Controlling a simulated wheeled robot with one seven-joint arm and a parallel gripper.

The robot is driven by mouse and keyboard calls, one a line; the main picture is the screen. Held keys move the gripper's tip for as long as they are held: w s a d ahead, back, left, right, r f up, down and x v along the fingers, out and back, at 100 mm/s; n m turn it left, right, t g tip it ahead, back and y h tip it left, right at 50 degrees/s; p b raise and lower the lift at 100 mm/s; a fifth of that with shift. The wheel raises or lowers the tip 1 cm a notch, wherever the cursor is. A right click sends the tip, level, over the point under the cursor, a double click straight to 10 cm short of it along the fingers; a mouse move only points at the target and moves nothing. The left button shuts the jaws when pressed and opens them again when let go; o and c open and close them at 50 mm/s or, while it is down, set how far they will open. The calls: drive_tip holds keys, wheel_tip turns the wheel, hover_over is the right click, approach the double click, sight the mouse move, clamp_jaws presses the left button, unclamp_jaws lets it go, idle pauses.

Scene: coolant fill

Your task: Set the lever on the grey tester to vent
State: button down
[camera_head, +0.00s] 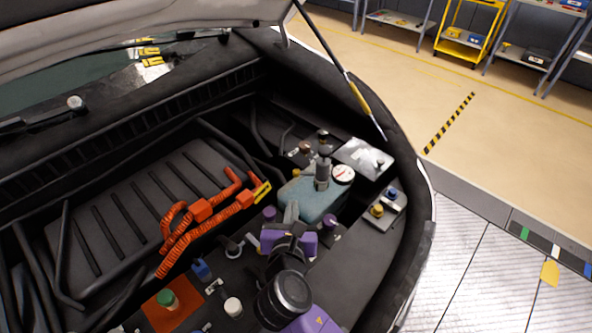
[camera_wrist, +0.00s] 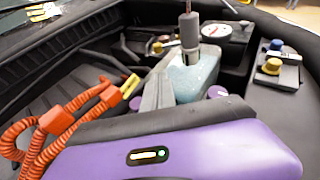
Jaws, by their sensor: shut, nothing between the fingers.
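The grey tester (camera_head: 322,172) is an upright cylinder standing on top of a blue-green tank (camera_head: 306,197). A round white gauge (camera_head: 343,174) with a red needle shows close to its right side. The wrist view shows the tester (camera_wrist: 189,32), the tank (camera_wrist: 196,76) and the gauge (camera_wrist: 215,31). I cannot make out the lever or its setting clearly. My gripper (camera_head: 291,207) has a purple body and grey fingers. The fingers (camera_wrist: 166,68) are shut and empty, just in front of the tank and below and left of the tester. I cannot tell whether they touch the tank.
Orange ribbed hoses (camera_head: 203,212) run left of my gripper. A small block (camera_head: 384,211) with blue and yellow knobs is to the right, and a silver-topped box (camera_head: 364,157) is behind. The raised hood (camera_head: 120,30) and its prop rod (camera_head: 345,75) are above. Open floor lies beyond the fender.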

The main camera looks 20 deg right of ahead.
sight(295, 194)
drive_tip(key=shift+w+d, duration=0.15)
drive_tip(key=shift+w, duration=0.1)
drive_tip(key=x, duration=1)
drive_tip(key=shift+r, duration=0.1)
drive_tip(key=shift+w, duration=0.15)
